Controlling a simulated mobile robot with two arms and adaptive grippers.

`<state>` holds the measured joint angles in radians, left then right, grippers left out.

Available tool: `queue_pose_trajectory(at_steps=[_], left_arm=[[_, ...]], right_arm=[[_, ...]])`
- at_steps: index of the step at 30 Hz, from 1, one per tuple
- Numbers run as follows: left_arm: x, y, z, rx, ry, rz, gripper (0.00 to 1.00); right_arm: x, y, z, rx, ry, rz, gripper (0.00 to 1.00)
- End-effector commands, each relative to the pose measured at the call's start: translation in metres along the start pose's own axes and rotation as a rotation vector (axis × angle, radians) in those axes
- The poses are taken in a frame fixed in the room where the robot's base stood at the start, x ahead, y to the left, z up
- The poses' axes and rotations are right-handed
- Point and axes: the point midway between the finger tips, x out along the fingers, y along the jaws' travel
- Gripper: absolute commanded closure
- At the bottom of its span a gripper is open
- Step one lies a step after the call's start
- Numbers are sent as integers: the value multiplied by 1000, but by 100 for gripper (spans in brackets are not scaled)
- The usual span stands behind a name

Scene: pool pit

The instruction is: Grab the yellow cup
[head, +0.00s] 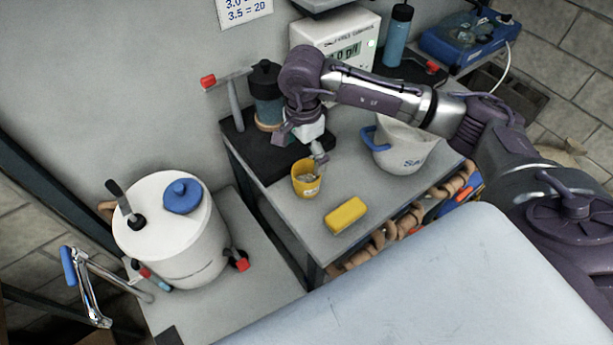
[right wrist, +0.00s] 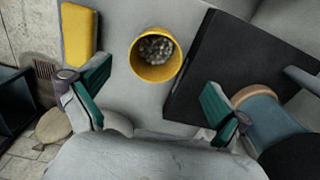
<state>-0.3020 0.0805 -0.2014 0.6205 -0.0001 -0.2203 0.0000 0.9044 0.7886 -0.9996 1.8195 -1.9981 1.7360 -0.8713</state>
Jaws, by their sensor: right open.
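The yellow cup (head: 305,179) stands upright on the grey table near its left edge, with small greyish bits inside. My right gripper (head: 318,150) is above and just behind the cup in the head view. In the right wrist view the cup (right wrist: 154,56) lies ahead, centred between the two green-padded fingers (right wrist: 158,98), which are spread wide. The gripper is open and empty, and the cup is outside its grip. My left gripper does not show.
A yellow block (head: 345,215) lies in front of the cup. A white pitcher (head: 402,148) with a blue handle stands to the right. A dark mat (head: 262,160) with a blue-grey jar (head: 266,100) is behind. A white tank (head: 175,235) stands lower left.

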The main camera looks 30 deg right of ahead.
Motion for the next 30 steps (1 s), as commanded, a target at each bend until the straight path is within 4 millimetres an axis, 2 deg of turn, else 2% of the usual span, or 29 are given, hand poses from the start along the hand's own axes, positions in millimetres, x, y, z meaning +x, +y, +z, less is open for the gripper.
queue_pose_trajectory(at_steps=[8, 12, 16, 25, 30], left_arm=[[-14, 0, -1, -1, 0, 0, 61], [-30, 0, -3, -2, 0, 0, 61], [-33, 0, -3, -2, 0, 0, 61], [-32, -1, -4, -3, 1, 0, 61], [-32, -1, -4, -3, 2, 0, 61]], right_arm=[[20, 3, -1, 0, -1, 3, 0], [40, 8, -3, -1, -1, 5, 0], [58, 7, -2, 0, -3, 1, 0], [65, 6, -3, -1, -2, -1, 0], [65, 6, -3, -1, -2, -1, 28]])
